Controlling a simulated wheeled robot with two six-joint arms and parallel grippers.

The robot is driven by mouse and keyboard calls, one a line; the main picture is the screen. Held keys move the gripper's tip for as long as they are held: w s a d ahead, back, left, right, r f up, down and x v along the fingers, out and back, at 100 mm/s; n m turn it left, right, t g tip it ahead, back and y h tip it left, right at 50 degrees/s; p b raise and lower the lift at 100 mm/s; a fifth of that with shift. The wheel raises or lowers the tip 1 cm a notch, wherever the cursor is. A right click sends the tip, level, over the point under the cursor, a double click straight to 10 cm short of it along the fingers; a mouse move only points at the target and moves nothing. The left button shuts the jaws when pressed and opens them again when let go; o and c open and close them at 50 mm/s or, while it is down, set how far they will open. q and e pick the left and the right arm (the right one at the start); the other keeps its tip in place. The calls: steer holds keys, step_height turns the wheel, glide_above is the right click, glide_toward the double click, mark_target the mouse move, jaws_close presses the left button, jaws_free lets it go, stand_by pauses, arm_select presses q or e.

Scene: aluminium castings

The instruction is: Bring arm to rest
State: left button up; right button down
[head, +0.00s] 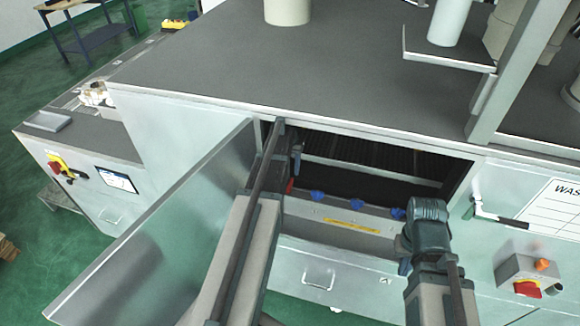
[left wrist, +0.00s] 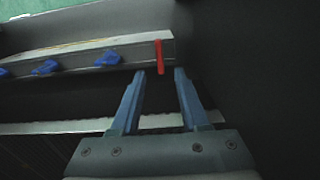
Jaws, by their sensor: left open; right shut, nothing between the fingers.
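My left arm reaches in from the lower left across the opening of the grey machine cabinet (head: 375,237). My left gripper (left wrist: 158,74) is open and empty in the left wrist view. Its two blue fingers point at a red upright piece (left wrist: 159,57) on the drawer edge, which lies beyond the fingertips. In the head view the left gripper is mostly hidden by its own arm at the opening. My right gripper (head: 405,263) is shut and empty, in front of the cabinet, right of the drawer. Its fingers show only in part.
A metal door (head: 170,235) stands open left of the opening. Several blue clips (head: 358,203) sit along the drawer front. A control box with a red switch (head: 528,275) is at the right. The grey top (head: 240,80) is largely bare near its front edge.

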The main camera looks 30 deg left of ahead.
arm_select(q)
steer(key=shift+d+f, duration=0.1)
stand_by(0.3)
steer(key=s+d+f+m+b, duration=0.2)
steer(key=s+d, duration=0.3)
steer(key=d, duration=0.5)
steer(key=s+d+f+m+b, duration=0.2)
steer(key=s+d, duration=0.4)
steer(key=d, duration=0.4)
steer(key=s+d+f+m+y+b, duration=0.1)
steer(key=s+d+f+b, duration=0.3)
steer(key=d, duration=0.6)
steer(key=shift+s+d+f+m+b, duration=0.2)
steer(key=shift+s+d+m+b, duration=0.15)
steer(key=shift+s+m, duration=0.35)
